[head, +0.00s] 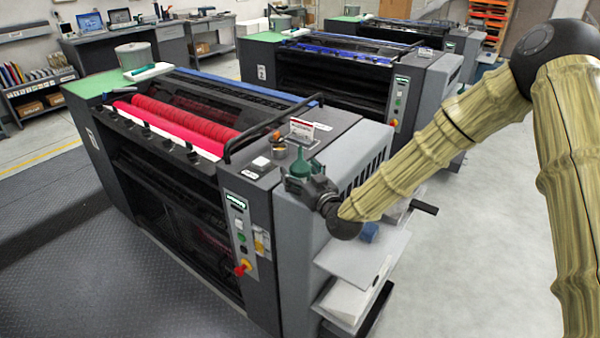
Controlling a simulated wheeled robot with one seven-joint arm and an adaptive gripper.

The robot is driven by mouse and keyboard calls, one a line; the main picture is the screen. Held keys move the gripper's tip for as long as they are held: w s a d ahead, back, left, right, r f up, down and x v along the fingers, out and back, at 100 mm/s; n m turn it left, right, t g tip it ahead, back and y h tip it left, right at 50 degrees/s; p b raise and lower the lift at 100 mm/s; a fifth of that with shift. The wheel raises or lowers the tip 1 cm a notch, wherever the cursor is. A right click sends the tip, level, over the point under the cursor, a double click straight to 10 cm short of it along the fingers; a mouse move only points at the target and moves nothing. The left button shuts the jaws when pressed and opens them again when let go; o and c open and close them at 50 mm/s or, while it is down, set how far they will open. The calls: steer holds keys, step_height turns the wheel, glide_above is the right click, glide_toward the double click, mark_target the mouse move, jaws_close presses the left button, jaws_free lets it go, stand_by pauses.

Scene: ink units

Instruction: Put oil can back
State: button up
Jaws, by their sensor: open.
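A dark green oil can (300,168) with a thin upright spout is at the right end of the nearest press, by the top edge of its grey end cover. My gripper (304,185) is dark and reaches in from the right, right at the can. Its jaws are open and overlap the can's lower part in the picture. The can's base is hidden by the gripper, so I cannot tell whether it rests on the press or whether the fingers touch it. The can looks upright.
The nearest press (250,180) has a red roller (185,122). On its end top are a small sign (302,129) and a small jar (261,162). A pale shelf (362,262) with a blue item (369,232) juts out below my gripper. The floor at right is clear.

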steer(key=shift+s+r, duration=0.1)
steer(key=shift+r, duration=0.05)
steer(key=b+v, duration=0.4)
steer(key=v, duration=0.8)
steer(key=s+d+f+m+g+h, duration=0.15)
steer(key=s+f, duration=0.25)
steer(key=f, duration=0.5)
steer(key=s+d+f+g+h, duration=0.1)
steer(key=s+d+f+g, duration=0.2)
steer(key=f, duration=0.5)
steer(key=s+f+m+g+h, duration=0.1)
steer(key=s+f+g, duration=0.3)
steer(key=f, duration=0.5)
steer(key=s+d+f+m+g+h, duration=0.1)
steer(key=s+d+f, duration=0.3)
steer(key=s, duration=0.6)
steer(key=s+d+f+m+g+h, duration=0.1)
steer(key=s+d+f+g+h, duration=0.1)
steer(key=s+d+f+g, duration=0.2)
steer(key=s+d+f+m+g+h, duration=0.1)
steer(key=s+d+f, duration=0.3)
steer(key=s+f, duration=0.5)
steer(key=s+g, duration=0.1)
steer(key=s, duration=0.5)
steer(key=shift+s+d+h, duration=0.25)
steer(key=shift+s+h, duration=0.1)
steer(key=shift+s, duration=0.05)
steer(key=shift+g, duration=0.25)
